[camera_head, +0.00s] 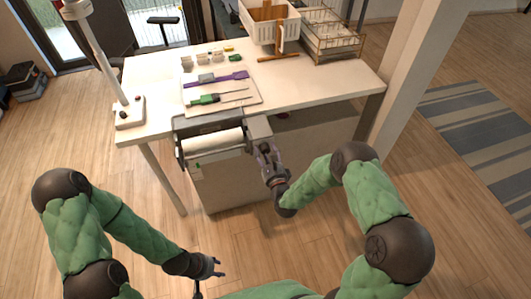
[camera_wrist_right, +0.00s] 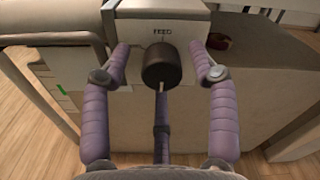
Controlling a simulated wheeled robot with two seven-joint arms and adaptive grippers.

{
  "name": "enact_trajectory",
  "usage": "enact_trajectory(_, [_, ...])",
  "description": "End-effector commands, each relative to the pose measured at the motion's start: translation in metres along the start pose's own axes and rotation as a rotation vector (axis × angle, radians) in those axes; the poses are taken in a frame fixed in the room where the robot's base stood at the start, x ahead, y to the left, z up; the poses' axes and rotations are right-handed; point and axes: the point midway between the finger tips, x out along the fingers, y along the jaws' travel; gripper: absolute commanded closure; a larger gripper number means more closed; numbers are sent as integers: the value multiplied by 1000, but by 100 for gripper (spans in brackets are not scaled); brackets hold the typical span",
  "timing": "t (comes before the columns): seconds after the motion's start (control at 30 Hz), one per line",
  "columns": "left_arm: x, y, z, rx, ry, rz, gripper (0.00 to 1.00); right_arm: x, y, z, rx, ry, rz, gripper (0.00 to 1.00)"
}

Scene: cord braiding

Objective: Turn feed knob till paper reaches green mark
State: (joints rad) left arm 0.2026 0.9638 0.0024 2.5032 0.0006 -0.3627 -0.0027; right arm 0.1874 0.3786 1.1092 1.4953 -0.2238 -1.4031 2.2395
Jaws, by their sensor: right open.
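The feed knob (camera_wrist_right: 165,65) is a dark cylinder below the word FEED on a light housing in the right wrist view. My right gripper (camera_wrist_right: 167,58) is open, its purple fingers on either side of the knob with gaps between; a third finger lies below it. In the head view, my right gripper (camera_head: 263,150) is at the right end of the printer-like unit (camera_head: 182,140). A white paper roll (camera_head: 213,143) lies in that unit. A small green mark (camera_wrist_right: 61,89) shows left of the knob. My left gripper (camera_head: 212,268) is open and empty, low over the floor.
The white table (camera_head: 320,90) carries a tray (camera_head: 250,98) with purple and green tools, several small blocks, a white basket (camera_head: 270,27) and a wire rack (camera_head: 332,42). A lamp-like post (camera_head: 103,60) stands at its left. A pale pillar (camera_head: 420,80) rises at the right.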

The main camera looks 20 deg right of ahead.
Motion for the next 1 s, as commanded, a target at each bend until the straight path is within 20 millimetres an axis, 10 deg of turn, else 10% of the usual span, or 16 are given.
enact_trajectory(0.6, [0,0,0,0,0,0,60,-101,1,-1,1,3,3,40])
enact_trajectory(1.0, [0,0,0,0,0,0,60,-119,1,0,1,0,2,40])
